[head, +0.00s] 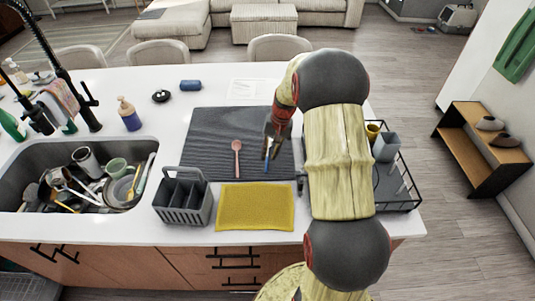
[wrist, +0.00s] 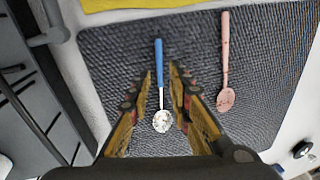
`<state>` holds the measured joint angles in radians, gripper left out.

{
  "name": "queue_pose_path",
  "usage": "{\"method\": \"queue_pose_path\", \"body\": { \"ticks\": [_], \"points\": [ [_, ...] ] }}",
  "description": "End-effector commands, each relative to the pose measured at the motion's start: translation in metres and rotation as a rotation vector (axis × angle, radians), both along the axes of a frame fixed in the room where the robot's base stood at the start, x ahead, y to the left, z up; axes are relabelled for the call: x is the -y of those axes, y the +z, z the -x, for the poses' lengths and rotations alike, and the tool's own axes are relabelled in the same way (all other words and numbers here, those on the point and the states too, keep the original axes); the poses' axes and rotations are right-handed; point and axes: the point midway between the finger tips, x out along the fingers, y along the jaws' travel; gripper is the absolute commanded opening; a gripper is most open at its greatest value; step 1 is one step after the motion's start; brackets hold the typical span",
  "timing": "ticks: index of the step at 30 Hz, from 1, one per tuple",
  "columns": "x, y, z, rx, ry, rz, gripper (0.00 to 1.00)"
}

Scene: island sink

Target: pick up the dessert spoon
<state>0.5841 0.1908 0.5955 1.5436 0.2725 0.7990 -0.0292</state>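A spoon with a blue handle and a shiny metal bowl (wrist: 160,62) lies on the dark ribbed mat (wrist: 262,62); its handle also shows in the head view (head: 267,168). I take it for the dessert spoon. A pink spoon (wrist: 225,60) lies beside it, to its right in the wrist view and to its left in the head view (head: 237,155). My gripper (wrist: 161,75) is open, with one finger on each side of the blue-handled spoon and a gap to both. It points down over the mat in the head view (head: 270,145). Whether the fingertips touch the mat is unclear.
A yellow cloth (head: 255,207) and a grey caddy (head: 184,197) lie in front of the mat. A dish rack (head: 402,202) with cups stands right, partly behind my arm. The sink (head: 30,157) at left is full of dishes. A blue item (head: 190,85) lies behind the mat.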

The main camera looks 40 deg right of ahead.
Motion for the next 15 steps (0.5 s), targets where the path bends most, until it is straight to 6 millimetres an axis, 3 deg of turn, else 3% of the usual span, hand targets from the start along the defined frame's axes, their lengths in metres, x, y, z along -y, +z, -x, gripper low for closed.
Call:
{"method": "queue_pose_path", "body": {
  "ticks": [8, 15],
  "points": [
    [-0.006, -0.039, -0.003, -0.002, 0.001, 0.0, 0.2],
    [-0.006, -0.043, -0.005, 0.0, 0.001, 0.0, 0.2]
  ]
}}
